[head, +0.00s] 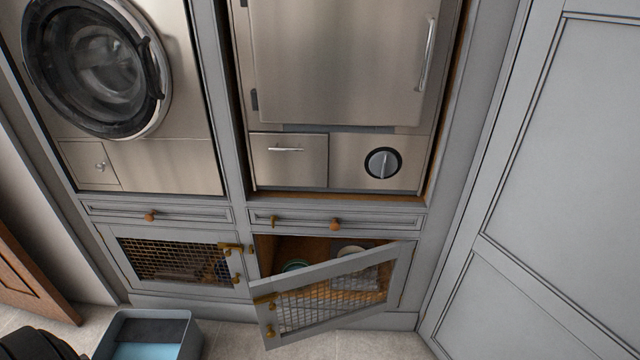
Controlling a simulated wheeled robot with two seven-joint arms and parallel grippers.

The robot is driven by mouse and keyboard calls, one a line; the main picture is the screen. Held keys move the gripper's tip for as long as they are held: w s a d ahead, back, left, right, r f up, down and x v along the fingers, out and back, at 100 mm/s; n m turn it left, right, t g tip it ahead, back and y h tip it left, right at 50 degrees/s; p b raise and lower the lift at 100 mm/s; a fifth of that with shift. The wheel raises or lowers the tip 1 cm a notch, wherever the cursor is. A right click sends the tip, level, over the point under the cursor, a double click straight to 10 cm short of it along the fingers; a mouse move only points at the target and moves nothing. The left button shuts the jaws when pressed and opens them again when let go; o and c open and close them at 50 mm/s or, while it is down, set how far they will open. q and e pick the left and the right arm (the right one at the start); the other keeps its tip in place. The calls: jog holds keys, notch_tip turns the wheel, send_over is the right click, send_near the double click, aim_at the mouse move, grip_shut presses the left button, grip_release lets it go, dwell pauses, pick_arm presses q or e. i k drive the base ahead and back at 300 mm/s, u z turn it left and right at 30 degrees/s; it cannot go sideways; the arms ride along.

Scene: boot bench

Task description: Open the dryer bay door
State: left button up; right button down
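The tall steel unit in the right bay has a large flat door (335,65) that is shut. A vertical bar handle (428,55) is near its right edge and hinges show on its left. Below it, a framed mesh door (330,305) stands partly open, its left end swung out toward me. A brass latch (265,299) and a brass knob (270,331) are on that free end. I cannot tell from the picture which of these is called the dryer bay door. Neither of my grippers is in view.
A green bowl (295,267) and a pale bowl (350,251) sit inside the open cupboard. The left mesh door (180,262) is shut. A washer with a round door (95,65) is upper left. A grey bin (150,330) stands on the floor.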

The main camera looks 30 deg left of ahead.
aim_at(402, 251)
jog(key=k, duration=0.5)
jog(key=z, duration=1.8)
jog(key=i, duration=1.25)
jog(key=u, duration=2.5)
